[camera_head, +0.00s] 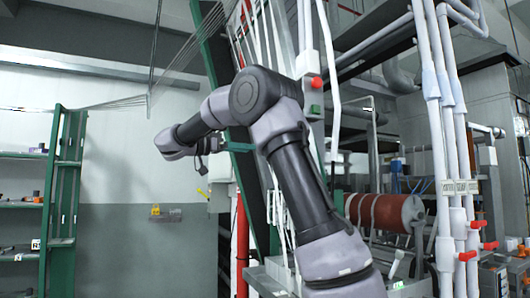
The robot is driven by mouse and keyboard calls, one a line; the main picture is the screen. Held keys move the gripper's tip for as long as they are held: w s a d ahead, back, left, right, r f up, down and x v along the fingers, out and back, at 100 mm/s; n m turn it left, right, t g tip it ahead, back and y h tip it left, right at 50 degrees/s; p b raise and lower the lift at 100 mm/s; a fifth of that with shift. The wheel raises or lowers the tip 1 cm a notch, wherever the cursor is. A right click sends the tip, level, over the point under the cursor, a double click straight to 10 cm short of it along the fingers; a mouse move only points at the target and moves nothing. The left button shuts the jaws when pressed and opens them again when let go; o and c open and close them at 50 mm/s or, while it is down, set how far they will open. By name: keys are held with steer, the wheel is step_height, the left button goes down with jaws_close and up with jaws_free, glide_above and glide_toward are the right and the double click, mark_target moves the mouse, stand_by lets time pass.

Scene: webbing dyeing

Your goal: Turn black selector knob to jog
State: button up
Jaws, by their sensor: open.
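I cannot make out the black selector knob or a jog mark. My grey and black arm rises from the bottom middle and bends to the left, hiding part of the machine behind it. My gripper (204,162) is a small dark shape at the wrist's end, left of the green upright post. It is open; its fingers are hard to see, and nothing shows held in it. A red button (316,82) and a green button (315,108) sit on the machine just right of my arm's elbow.
Green slanted posts (212,55) and white pipes (440,130) with red valve handles (467,256) stand close to my arm. A red roller (380,212) lies behind at right. A green shelf rack (65,180) stands at left.

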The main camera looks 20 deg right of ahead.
steer(key=d, duration=1)
steer(key=shift+w, duration=0.1)
jaws_close()
